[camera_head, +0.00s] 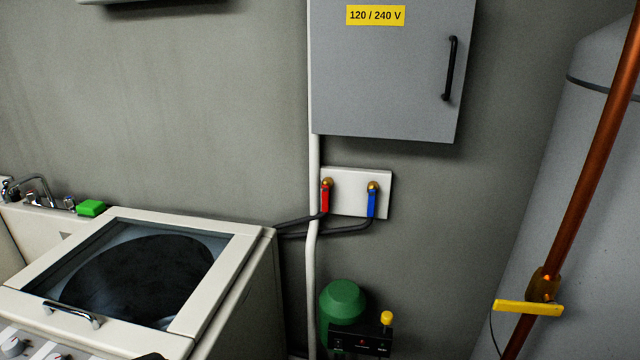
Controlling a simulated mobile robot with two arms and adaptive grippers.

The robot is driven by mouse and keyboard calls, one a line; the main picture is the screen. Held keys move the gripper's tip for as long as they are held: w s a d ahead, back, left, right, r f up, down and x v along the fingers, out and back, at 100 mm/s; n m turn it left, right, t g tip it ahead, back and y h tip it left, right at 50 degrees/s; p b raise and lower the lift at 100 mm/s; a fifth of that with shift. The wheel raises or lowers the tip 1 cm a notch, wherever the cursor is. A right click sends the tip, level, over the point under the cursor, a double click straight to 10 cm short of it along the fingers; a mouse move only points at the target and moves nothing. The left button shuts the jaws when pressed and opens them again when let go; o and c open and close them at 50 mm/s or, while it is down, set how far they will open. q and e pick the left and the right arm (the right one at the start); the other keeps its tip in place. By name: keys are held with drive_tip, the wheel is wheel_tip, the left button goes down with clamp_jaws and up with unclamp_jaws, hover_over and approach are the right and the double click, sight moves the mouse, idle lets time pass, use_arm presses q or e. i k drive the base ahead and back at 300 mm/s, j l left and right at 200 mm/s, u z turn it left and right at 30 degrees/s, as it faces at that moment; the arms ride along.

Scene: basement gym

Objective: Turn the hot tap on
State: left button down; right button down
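The red-handled tap (325,198) sits on the left of a white wall plate (348,190), below the grey electrical box. Its brass body is at the top and its red lever points straight down. The blue-handled tap (372,203) is beside it on the right, its lever also pointing down. Dark hoses (340,229) run from below the two taps to the left behind the washer. Neither of my grippers can be made out; a small dark shape at the bottom edge is too cut off to identify.
A top-loading washer (240,262) with a dark glass lid stands at lower left. A sink faucet (40,190) and green block (92,208) are behind it. A white pipe (313,270) runs down left of the taps. A copper pipe (590,170) with a yellow lever (528,307) crosses the right.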

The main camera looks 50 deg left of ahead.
sight(33, 195)
drive_tip(key=u, duration=3.3)
drive_tip(key=i+j+u, duration=0.85)
drive_tip(key=i+u, duration=0.15)
drive_tip(key=i, duration=0.2)
drive_tip(key=i+u, duration=0.35)
drive_tip(key=i+z, duration=0.1)
drive_tip(key=i, duration=0.4)
drive_tip(key=i+j+z, duration=0.1)
drive_tip(key=i, duration=0.35)
drive_tip(key=i+j+z, duration=0.1)
drive_tip(key=i, duration=0.4)
drive_tip(key=i+j+z, duration=0.1)
drive_tip(key=i+j, duration=0.2)
drive_tip(key=i, duration=0.15)
